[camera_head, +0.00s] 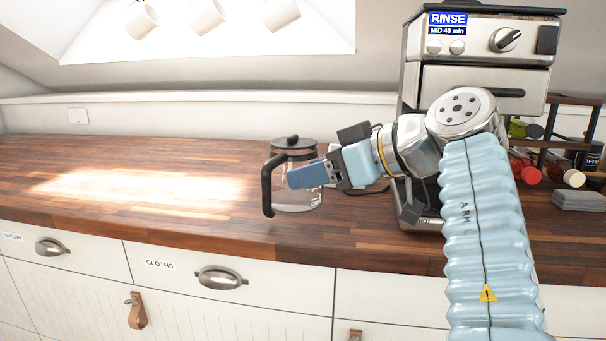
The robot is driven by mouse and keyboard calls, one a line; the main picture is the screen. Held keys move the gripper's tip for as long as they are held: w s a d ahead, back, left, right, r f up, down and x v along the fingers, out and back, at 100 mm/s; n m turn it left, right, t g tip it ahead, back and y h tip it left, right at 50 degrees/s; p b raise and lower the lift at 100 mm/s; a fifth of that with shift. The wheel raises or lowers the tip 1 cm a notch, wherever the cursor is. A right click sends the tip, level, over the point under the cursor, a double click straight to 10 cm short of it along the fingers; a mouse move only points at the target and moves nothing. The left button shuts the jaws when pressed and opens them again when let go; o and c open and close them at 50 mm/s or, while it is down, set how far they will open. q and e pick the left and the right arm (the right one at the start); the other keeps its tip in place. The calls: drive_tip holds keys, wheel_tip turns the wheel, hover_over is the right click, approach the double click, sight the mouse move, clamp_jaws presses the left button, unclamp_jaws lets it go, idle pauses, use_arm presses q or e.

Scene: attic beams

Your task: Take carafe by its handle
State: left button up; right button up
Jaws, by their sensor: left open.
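The glass carafe (296,200) stands upright on the wooden counter, with a dark lid (293,143) and a black handle (267,187) on its left side. My left gripper (293,178) reaches in from the right, with its blue fingers pointing left across the front of the carafe. It is open, and its fingertips are close to the handle. I cannot tell whether they touch it. The fingers hide part of the glass body. My right gripper is not in view.
A steel machine (478,75) with a RINSE display stands behind my arm. A rack with bottles (560,150) and folded grey cloths (578,200) are at the right. The counter (110,190) is clear on the left. Drawers (190,272) front it.

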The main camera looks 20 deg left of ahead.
sight(270, 183)
use_arm(q)
drive_tip(key=shift+g, duration=0.3)
drive_tip(key=x, duration=0.5)
drive_tip(key=w+b+x, duration=0.1)
drive_tip(key=x, duration=0.1)
drive_tip(key=shift+d+f, duration=0.1)
drive_tip(key=shift+f, duration=0.35)
drive_tip(key=x, duration=0.6)
drive_tip(key=shift+w+r, duration=0.15)
drive_tip(key=shift+r, duration=0.25)
drive_tip(key=shift+c, duration=0.4)
clamp_jaws()
